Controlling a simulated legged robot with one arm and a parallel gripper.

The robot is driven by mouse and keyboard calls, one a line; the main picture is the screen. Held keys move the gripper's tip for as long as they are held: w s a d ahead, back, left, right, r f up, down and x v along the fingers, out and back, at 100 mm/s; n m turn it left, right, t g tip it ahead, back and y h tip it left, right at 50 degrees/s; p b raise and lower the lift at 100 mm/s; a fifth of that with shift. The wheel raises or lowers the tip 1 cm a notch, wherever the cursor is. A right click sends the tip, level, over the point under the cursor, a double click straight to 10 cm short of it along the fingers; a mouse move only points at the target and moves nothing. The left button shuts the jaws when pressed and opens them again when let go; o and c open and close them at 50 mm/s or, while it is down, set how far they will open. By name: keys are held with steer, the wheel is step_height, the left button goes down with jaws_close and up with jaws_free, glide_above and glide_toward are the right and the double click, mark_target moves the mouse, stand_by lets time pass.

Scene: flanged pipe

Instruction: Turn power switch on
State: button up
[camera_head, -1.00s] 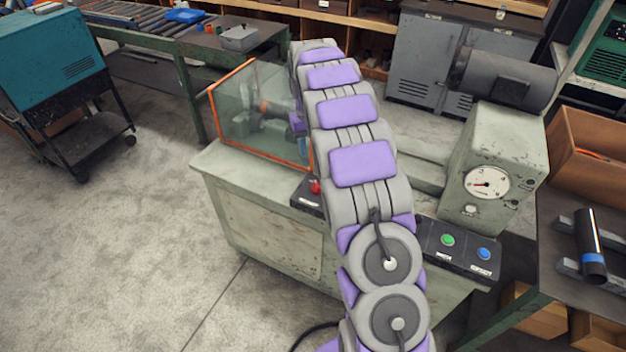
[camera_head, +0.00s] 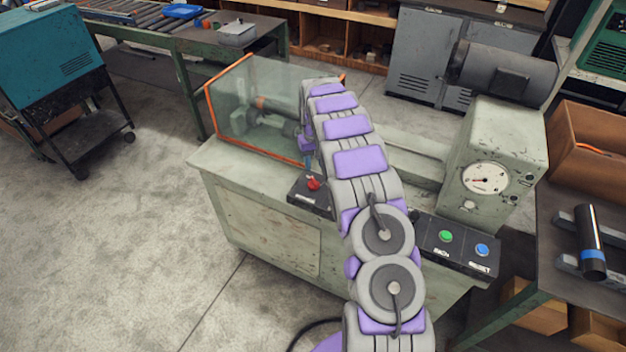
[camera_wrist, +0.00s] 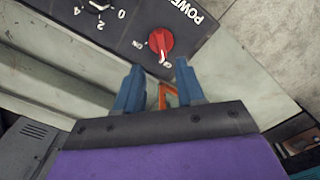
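The red power switch (camera_wrist: 161,41) is a round knob on a dark panel under a "POWER" label in the wrist view. ON is marked beside it and OFF at its lower edge; its pointer end lies toward OFF. In the head view the red switch (camera_head: 313,183) sits on the machine's front panel, just left of my arm. My gripper (camera_wrist: 159,68) is open, its two blue fingers apart and just short of the knob, with nothing between them. In the head view my arm hides most of the gripper.
A dial (camera_wrist: 98,5) with numbers is beside the switch. A clear orange-edged guard (camera_head: 245,118) stands behind the panel. Right of my arm are a green button (camera_head: 446,236) and a blue button (camera_head: 482,249). A side table holds a dark cylinder (camera_head: 590,240).

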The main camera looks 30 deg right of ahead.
mark_target(314, 180)
steer(key=f, duration=0.4)
steer(key=shift+d, duration=0.35)
steer(key=f, duration=0.1)
steer(key=a+f+b, duration=0.1)
steer(key=f, duration=0.1)
steer(key=shift+a, duration=0.1)
steer(key=shift+a+f, duration=0.25)
steer(key=shift+f, duration=0.1)
steer(key=shift+d, duration=0.5)
steer(key=shift+d+f, duration=0.1)
steer(key=shift+d, duration=0.05)
steer(key=shift+c, duration=1.3)
steer(key=shift+a, duration=0.35)
jaws_close()
steer(key=shift+d, duration=0.1)
